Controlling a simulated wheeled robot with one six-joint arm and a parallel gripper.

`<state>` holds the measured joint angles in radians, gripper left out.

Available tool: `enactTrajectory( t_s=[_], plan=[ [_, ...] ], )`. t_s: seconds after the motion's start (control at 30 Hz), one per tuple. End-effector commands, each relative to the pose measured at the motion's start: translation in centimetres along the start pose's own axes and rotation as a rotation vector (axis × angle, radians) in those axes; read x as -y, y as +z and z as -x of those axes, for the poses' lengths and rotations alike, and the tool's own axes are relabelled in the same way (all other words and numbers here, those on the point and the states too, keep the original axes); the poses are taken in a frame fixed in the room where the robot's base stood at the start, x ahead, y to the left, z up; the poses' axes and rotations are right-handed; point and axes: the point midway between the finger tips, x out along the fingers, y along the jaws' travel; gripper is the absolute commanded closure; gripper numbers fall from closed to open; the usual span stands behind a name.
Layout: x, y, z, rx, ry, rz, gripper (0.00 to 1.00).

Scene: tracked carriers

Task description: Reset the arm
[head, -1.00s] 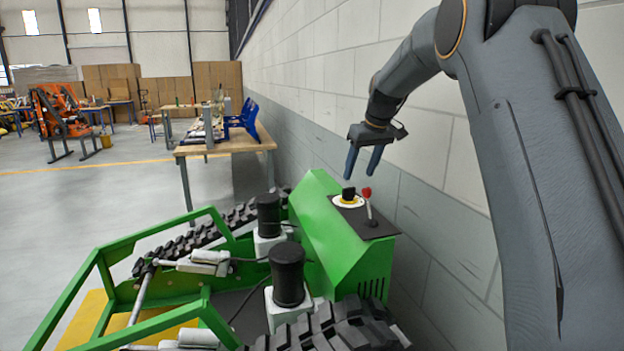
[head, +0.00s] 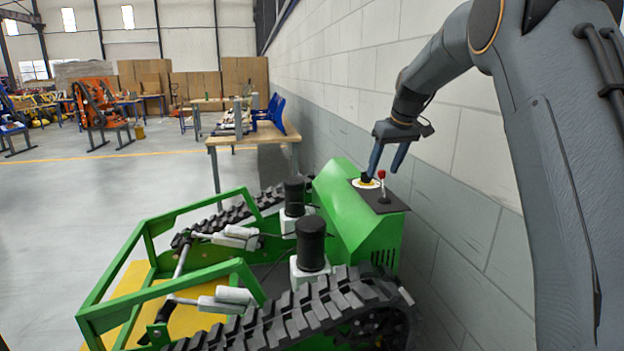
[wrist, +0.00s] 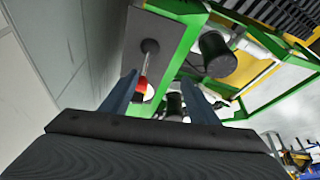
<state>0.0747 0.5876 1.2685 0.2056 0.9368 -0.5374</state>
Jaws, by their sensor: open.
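My arm reaches in from the right of the head view. My gripper (head: 386,160) is open and points down, its two blue fingers apart. It hangs close above the control panel (head: 396,207) of the green tracked carrier (head: 338,212). On the panel are a black knob (head: 369,178) on a yellow and white disc and a lever with a red ball top (head: 381,175). Nothing is seen held. I cannot tell if a fingertip touches the knob.
A block wall (head: 470,180) runs close along the right of the carrier. Its black tracks (head: 300,318) and two black cylinders (head: 311,240) stand up nearby. A wooden table (head: 250,139) is behind. Open floor (head: 90,220) lies to the left.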

Motion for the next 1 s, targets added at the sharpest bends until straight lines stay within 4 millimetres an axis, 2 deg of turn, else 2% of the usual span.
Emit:
enactTrajectory(
  t_s=[0.37,0.57,0.67,0.77,0.87,1.0],
  plan=[
    [1.1,3.5,-0.6,0.034,0.008,-0.046,0.45],
    [2.8,7.1,-1.1,0.065,0.015,-0.088,0.45],
    [3.9,9.7,-1.4,0.087,0.021,-0.113,0.45],
    [5.5,13.2,-1.8,0.114,0.027,-0.145,0.45],
    [7.5,18.1,-2.1,0.149,0.038,-0.188,0.45],
    [10.7,26.3,-2.2,0.199,0.056,-0.249,0.45]
  ],
)
